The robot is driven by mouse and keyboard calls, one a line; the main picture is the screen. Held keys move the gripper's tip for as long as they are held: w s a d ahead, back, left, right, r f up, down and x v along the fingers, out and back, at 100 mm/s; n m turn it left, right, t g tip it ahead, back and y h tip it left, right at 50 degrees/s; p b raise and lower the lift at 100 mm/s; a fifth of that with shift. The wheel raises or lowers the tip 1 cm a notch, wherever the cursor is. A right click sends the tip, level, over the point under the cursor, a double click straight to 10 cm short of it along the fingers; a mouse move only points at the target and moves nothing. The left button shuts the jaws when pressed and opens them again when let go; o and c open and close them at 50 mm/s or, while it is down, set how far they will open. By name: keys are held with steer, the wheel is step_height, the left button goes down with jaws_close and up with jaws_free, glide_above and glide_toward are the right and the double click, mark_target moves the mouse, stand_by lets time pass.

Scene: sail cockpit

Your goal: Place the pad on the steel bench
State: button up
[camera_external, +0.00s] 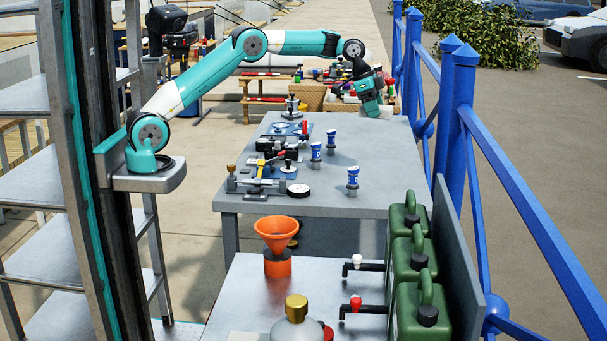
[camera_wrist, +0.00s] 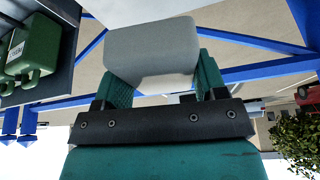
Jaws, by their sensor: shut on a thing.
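My gripper (camera_wrist: 155,85) is shut on the pad (camera_wrist: 153,50), a light grey block with rounded corners, held between its two teal fingers. In the external view my gripper (camera_external: 376,108) reaches to the far right part of the steel bench (camera_external: 400,185), by the blue railing. The pad (camera_external: 386,112) shows there as a small pale shape at the gripper's end, close to the bench's far right edge. I cannot tell whether the pad touches the bench top.
Blue and white cans (camera_external: 353,178) stand on the bench, with clamps and tools (camera_external: 262,184) along its left side. A blue railing (camera_external: 463,110) runs along the right. Green jerrycans (camera_external: 418,290) and an orange funnel (camera_external: 277,240) stand on the nearer table. The bench's right side is mostly clear.

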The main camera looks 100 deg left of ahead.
steer(key=w+d+f+b, duration=0.1)
steer(key=w+d+b, duration=0.1)
steer(key=d, duration=1.2)
steer(key=s+d+f+n+b, duration=0.1)
steer(key=s+d+f, duration=0.15)
steer(key=d, duration=1.65)
steer(key=n+y+b, duration=0.1)
steer(key=n+b, duration=0.1)
steer(key=b, duration=0.2)
glide_above(270, 298)
step_height(270, 298, down, 4)
steer(key=f, duration=0.4)
steer(key=s+f, duration=0.1)
steer(key=f, duration=0.4)
steer(key=f+b, duration=0.1)
steer(key=f, duration=0.4)
steer(key=shift+s+f, duration=0.15)
steer(key=shift+f, duration=2.6)
steer(key=shift+f, duration=0.1)
